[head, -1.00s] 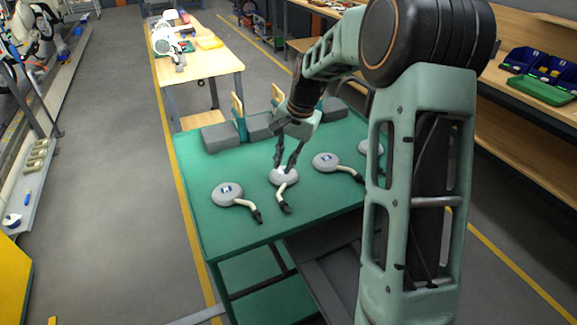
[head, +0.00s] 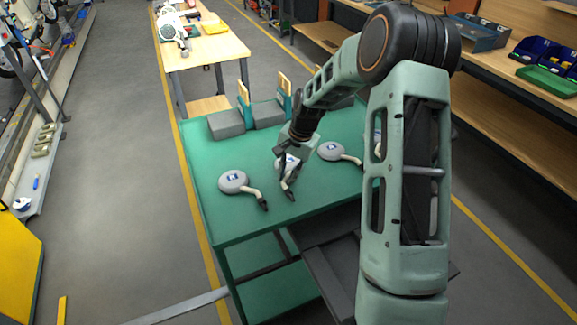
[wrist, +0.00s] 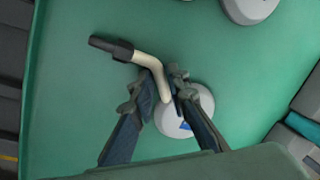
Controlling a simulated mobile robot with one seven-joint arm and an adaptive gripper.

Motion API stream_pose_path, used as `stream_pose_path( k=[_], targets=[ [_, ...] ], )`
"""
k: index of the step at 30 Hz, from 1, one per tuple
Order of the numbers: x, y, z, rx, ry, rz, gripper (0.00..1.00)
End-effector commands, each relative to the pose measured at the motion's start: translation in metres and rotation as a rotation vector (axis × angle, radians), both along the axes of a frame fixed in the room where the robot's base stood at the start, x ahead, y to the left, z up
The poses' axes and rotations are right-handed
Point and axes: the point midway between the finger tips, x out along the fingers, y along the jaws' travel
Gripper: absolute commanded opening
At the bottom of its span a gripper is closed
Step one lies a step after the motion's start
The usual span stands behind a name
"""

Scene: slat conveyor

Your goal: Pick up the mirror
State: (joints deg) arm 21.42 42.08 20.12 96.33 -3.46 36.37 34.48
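Several alike mirrors lie on the green table (head: 235,222), each a grey round head with a bent cream stem and a black end. My gripper (head: 284,166) is at the middle mirror (head: 290,184), its head partly hidden behind the fingers. In the wrist view my gripper (wrist: 166,80) has its fingers closed in on both sides of that mirror's stem (wrist: 148,62), close to the round head (wrist: 203,98). Whether it is clear of the table, I cannot tell. One mirror (head: 232,181) lies to the left, another (head: 331,151) to the right, and one more (head: 377,138) is partly behind my arm.
Grey blocks (head: 226,124) with upright teal and wood pieces (head: 244,99) line the table's back edge. A wooden workbench (head: 206,57) stands beyond. Shelves with blue bins (head: 533,58) and a green tray (head: 548,80) are at right. The table's front left is clear.

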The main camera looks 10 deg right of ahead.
Motion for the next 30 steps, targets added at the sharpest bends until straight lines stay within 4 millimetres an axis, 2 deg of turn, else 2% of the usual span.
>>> stream_pose_path(
  k=[8, 12, 24, 30],
  targets=[
    [0.001, 0.001, -0.002, -0.001, -0.002, 0.001, 0.15],
    [0.001, 0.000, -0.002, 0.000, -0.002, 0.000, 0.00],
    [0.001, 0.000, -0.001, 0.000, -0.003, 0.000, 0.00],
    [0.002, 0.000, 0.009, -0.001, -0.004, -0.001, 0.00]
  ],
)
